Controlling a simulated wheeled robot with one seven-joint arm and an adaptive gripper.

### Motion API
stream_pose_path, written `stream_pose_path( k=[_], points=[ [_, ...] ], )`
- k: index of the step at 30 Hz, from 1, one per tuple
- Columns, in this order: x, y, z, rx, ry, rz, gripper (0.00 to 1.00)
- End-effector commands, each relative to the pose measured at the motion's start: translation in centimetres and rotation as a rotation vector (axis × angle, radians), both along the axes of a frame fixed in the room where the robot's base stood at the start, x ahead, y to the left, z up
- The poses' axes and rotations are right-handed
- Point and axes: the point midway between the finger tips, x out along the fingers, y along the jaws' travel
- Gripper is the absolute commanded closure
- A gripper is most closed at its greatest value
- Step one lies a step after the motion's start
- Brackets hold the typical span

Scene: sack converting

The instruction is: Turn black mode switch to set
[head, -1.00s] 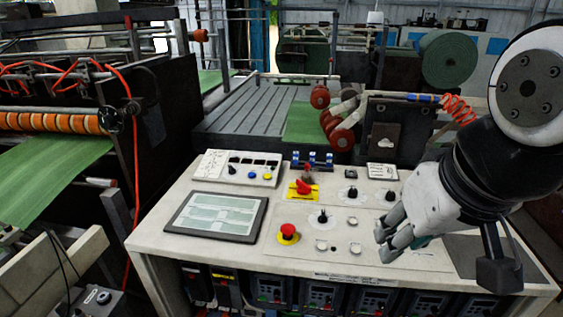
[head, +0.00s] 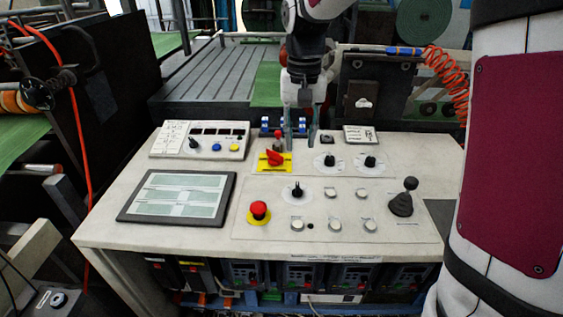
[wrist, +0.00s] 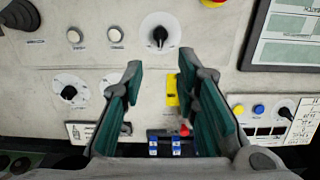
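Several black knobs sit on the white console. One stands on a round white dial in the middle of the panel (head: 297,189), and it also shows in the wrist view (wrist: 160,37). Two more are behind it: the inner dial knob (head: 329,160) and the outer dial knob (head: 370,162). A small black knob (head: 193,145) is on the raised box at left. Their labels are too small to read, so I cannot tell which is the mode switch. My gripper (head: 300,138) points down over the panel's rear, open and empty (wrist: 159,68).
A red rotary switch on a yellow plate (head: 273,159) is close by the gripper. A red emergency button (head: 259,210), a black joystick (head: 403,199) and a tablet-like screen (head: 178,196) are nearer the front. Blue breakers (head: 270,124) stand behind the gripper.

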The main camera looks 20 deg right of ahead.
Motion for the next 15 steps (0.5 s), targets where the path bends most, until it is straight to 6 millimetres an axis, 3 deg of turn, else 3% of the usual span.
stream_pose_path(
  k=[5,15],
  points=[
    [0.1,0.0,-1.4,0.001,0.006,-0.002,0.72],
    [0.0,0.0,-7.7,0.000,0.007,-0.002,0.72]
  ],
)
